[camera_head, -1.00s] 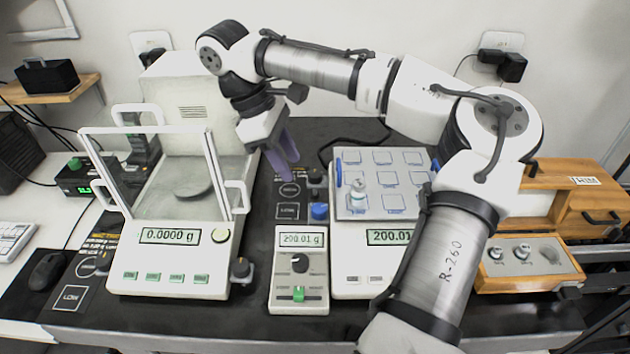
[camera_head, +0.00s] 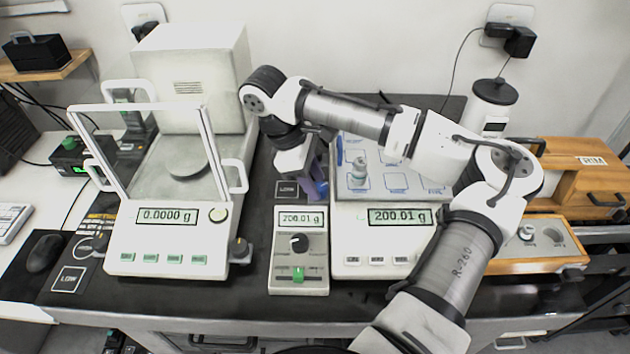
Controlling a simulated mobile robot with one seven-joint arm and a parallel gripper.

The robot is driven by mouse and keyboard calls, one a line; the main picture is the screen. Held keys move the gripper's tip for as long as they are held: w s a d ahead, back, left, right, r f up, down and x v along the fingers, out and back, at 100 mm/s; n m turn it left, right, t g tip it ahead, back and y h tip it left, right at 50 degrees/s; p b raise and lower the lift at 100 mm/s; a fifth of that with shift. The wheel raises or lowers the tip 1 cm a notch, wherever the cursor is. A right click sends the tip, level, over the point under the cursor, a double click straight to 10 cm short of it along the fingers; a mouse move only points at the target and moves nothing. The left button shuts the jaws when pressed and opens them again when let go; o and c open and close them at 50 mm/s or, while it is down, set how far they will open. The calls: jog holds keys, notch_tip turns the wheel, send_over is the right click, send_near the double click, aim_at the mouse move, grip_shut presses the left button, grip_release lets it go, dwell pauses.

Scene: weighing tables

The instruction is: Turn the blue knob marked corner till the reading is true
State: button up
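The blue knob (camera_head: 322,187) stands between the two balances, at the left edge of the right balance (camera_head: 345,240). It is partly hidden by my gripper (camera_head: 314,188), whose purple fingers point down right at it. I cannot tell whether the fingers touch the knob or are open or shut. The right balance's display (camera_head: 398,217) reads 200.01 g. A small control box (camera_head: 298,270) in front also shows 200.01 g. A metal weight (camera_head: 360,170) stands on the left part of the balance's pan (camera_head: 392,182), which has marked squares.
A glass-shielded balance (camera_head: 165,240) reading 0.0000 g stands at left, with a black knob (camera_head: 240,251) at its side. A wooden weight box (camera_head: 560,238) lies at right. My arm spans over the right balance. A white canister (camera_head: 492,108) stands behind it.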

jog(key=shift+d+f, duration=0.2)
jog(key=shift+f, duration=0.25)
jog(key=c, duration=0.7)
jog(key=shift+r+m+p, duration=0.25)
jog(key=shift+m+p, duration=0.15)
jog(key=shift+p, duration=0.65)
jog(key=shift+f+m+p, duration=0.2)
jog(key=shift+m+p, duration=0.1)
jog(key=o, duration=0.7)
